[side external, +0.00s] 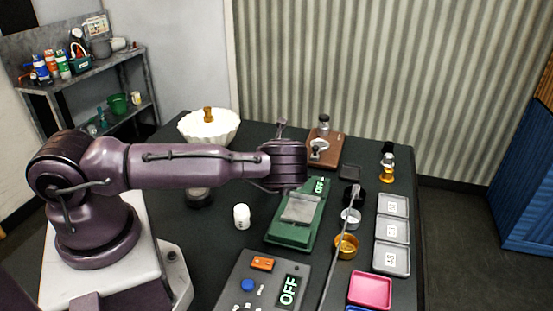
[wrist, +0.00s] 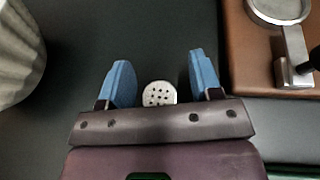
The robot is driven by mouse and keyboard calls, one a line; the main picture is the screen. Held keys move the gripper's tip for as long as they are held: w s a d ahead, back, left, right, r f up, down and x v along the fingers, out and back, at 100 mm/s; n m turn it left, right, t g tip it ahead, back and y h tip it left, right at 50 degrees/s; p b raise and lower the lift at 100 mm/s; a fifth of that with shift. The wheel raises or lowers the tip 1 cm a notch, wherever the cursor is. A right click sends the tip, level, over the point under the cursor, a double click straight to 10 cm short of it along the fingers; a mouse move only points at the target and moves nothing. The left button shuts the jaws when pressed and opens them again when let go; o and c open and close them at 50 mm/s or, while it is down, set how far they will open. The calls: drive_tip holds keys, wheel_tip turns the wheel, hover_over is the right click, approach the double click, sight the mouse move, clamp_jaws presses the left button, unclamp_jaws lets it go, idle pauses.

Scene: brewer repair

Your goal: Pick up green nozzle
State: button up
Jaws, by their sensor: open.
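I cannot make out a green nozzle in either view. In the wrist view, a round white piece with several small dark holes (wrist: 160,93) lies between the two blue fingers of my gripper (wrist: 157,80). Its lower edge is hidden by the gripper body, and I cannot tell whether it belongs to a nozzle. The fingers are apart, with dark gaps on both sides of the piece. In the side view the fingers are hidden behind my wrist, which is above the table between the white bowl and the wooden stand.
A fluted white bowl (side external: 208,128) stands at the left, a wooden stand with a metal holder (side external: 325,148) at the right. A green scale (side external: 290,232), a white bottle (side external: 241,217), a control box (side external: 262,285), a gold cup (side external: 346,246) and grey trays (side external: 392,231) crowd the dark table.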

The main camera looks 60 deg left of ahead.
drive_tip(key=c, duration=1)
